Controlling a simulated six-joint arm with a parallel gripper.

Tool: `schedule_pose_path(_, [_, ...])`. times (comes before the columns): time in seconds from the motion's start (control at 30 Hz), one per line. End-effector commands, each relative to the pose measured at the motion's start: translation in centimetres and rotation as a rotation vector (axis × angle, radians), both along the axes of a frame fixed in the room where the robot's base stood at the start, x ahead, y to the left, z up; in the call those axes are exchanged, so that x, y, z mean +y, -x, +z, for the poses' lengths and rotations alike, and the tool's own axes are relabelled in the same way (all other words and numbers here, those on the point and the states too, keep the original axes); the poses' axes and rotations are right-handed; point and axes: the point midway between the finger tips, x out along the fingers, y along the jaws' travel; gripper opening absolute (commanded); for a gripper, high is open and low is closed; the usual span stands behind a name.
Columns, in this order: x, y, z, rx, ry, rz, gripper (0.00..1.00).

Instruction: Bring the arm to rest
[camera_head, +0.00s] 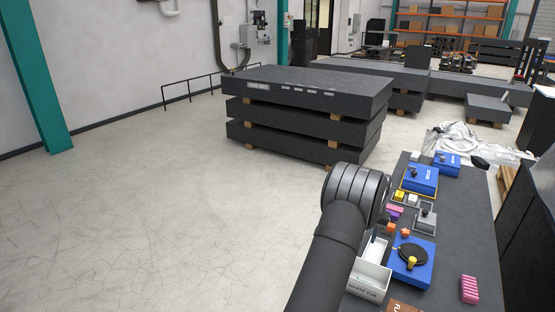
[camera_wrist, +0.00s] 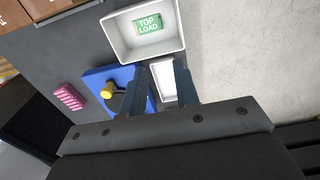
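My gripper (camera_wrist: 160,78) points down over the work table, its two dark fingers apart with a gap between them. No object shows held in that gap; part of a white tray (camera_wrist: 163,82) shows beyond it. In the head view my dark arm rises from the bottom edge to a rounded joint, which hides most of the gripper. The white waste tub (camera_head: 371,280) is close below the arm at the table's left edge.
The dark table (camera_head: 452,262) carries a blue base with a black disc and yellow knob (camera_head: 411,259), a pink ribbed block (camera_head: 469,289), small coloured blocks and a blue case (camera_head: 420,179). Stacked granite slabs (camera_head: 300,110) stand behind. Open floor (camera_head: 170,220) lies left.

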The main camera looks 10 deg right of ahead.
Motion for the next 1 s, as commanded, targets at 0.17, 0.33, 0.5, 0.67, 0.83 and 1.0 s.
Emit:
schedule_pose_path(0.17, [0.1,0.1,-3.6,0.003,-0.003,0.000,0.28])
schedule_pose_path(0.33, [0.1,0.1,-7.0,0.004,-0.003,0.000,0.28])
schedule_pose_path(0.5, [0.0,0.1,-10.4,0.003,-0.003,0.000,0.28])
schedule_pose_path(0.67, [0.0,0.1,-13.4,0.002,-0.002,0.000,0.28])
schedule_pose_path(0.83, [0.0,0.1,-15.9,0.001,-0.001,0.000,0.28])
schedule_pose_path(1.0, [0.0,0.0,-14.4,0.000,0.000,0.000,0.28])
